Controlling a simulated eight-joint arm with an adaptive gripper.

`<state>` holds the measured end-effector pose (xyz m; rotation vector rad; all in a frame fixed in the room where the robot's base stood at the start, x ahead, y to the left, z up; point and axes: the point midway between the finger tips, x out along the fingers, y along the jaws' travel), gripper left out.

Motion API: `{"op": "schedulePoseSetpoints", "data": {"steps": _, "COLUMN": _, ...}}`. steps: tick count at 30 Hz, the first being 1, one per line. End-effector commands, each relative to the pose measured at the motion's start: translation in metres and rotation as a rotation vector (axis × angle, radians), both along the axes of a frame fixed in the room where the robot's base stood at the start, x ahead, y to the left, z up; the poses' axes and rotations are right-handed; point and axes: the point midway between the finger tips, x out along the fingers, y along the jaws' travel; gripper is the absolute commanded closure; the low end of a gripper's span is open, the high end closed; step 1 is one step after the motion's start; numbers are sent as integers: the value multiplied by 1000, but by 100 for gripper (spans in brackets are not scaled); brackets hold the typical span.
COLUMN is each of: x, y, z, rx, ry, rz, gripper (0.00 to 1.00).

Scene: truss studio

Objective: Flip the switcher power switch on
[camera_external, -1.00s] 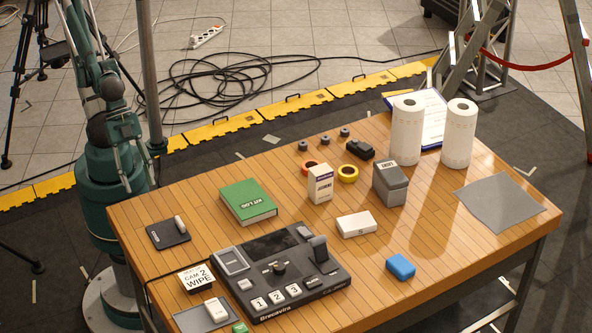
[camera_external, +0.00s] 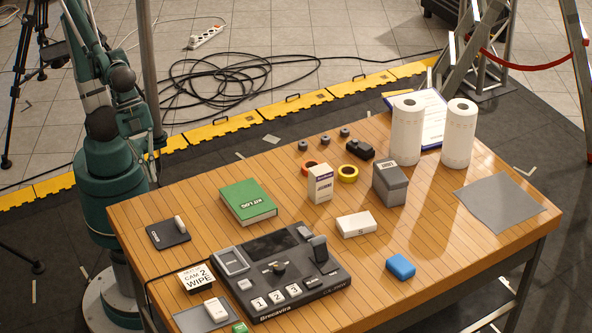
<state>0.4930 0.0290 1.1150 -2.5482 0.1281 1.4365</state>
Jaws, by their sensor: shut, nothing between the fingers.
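The switcher (camera_external: 285,250) is a dark grey console near the front left of the wooden table. It has light buttons marked 1, 2 and 3 (camera_external: 275,297), a black knob (camera_external: 279,268), an upright lever (camera_external: 319,248) at its right and a light-framed panel (camera_external: 230,261) at its upper left. A small control (camera_external: 303,232) sits at its top right corner. Which control is the power switch, and its position, I cannot make out. My arm is at the left, beside the table. I cannot see my gripper, and no part of my arm touches the switcher.
A green book (camera_external: 248,201) lies behind the switcher. A white box (camera_external: 356,224), a blue block (camera_external: 400,266) and a grey box (camera_external: 390,182) stand to its right. A "CAM 2 WIPE" card (camera_external: 197,278) stands close to its left. Two paper rolls (camera_external: 406,130) stand farther back.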

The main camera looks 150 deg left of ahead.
Motion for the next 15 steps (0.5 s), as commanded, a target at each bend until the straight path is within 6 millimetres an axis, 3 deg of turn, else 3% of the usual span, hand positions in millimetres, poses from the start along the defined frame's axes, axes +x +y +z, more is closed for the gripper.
{"op": "schedulePoseSetpoints", "data": {"steps": 15, "x": 58, "y": 37, "z": 42, "rx": 120, "ry": 77, "rz": -174, "gripper": 100}}
